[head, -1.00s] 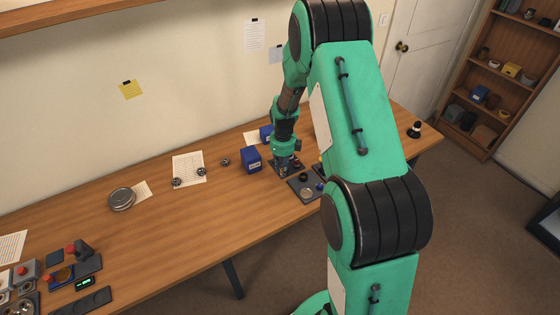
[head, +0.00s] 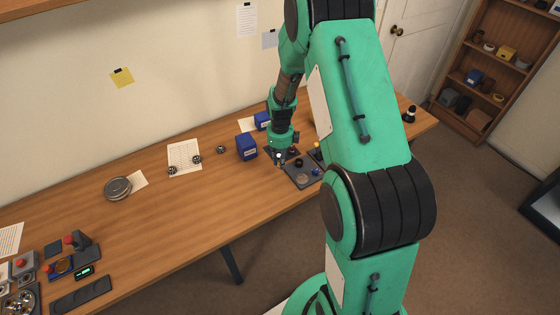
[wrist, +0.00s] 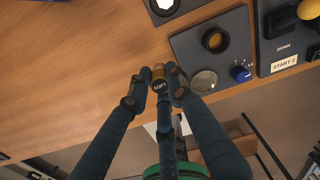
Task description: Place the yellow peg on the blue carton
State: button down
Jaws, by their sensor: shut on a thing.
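My gripper (wrist: 154,83) is shut on a small yellow-amber peg (wrist: 158,72) with a dark end marked "SOFT". The fingers close on it from both sides and hide part of it. In the head view my gripper (head: 280,160) is over the table, just left of a dark panel, and the peg is too small to make out clearly. A blue carton (head: 246,147) stands upright on the table, close to the left of the gripper. A second blue box (head: 262,120) stands farther back, partly hidden by my arm. Neither blue box shows in the wrist view.
A dark panel (head: 298,180) with a blue knob (wrist: 241,74) and round fittings lies right of the gripper. Beside it is a panel marked "START 2" (wrist: 284,63) with a yellow knob (wrist: 311,9). The table's front edge is near.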

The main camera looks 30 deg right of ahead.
jog(key=shift+w+d+r+n, duration=0.25)
jog(key=shift+w+r+n, duration=0.05)
jog(key=shift+w+n, duration=0.35)
jog(key=w+d+r+n+p, duration=0.2)
jog(key=w+d+r+n, duration=0.1)
jog(key=w+n, duration=0.3)
jog(key=w+d+r+n+p, duration=0.3)
jog(key=w+n, duration=0.3)
jog(key=n, duration=0.4)
jog(key=shift+n, duration=0.35)
jog(key=shift+r, duration=0.1)
jog(key=shift+w+d+f, duration=0.25)
jog(key=shift+w+d, duration=0.6)
jog(key=shift+w, duration=1.65)
jog(key=shift+w+d+f, duration=0.25)
jog(key=shift+w+d, duration=0.65)
jog(key=shift+w, duration=1.6)
jog(key=shift+w+d+f, duration=0.25)
jog(key=shift+w+d, duration=0.6)
jog(key=shift+w, duration=1.65)
jog(key=shift+f, duration=0.1)
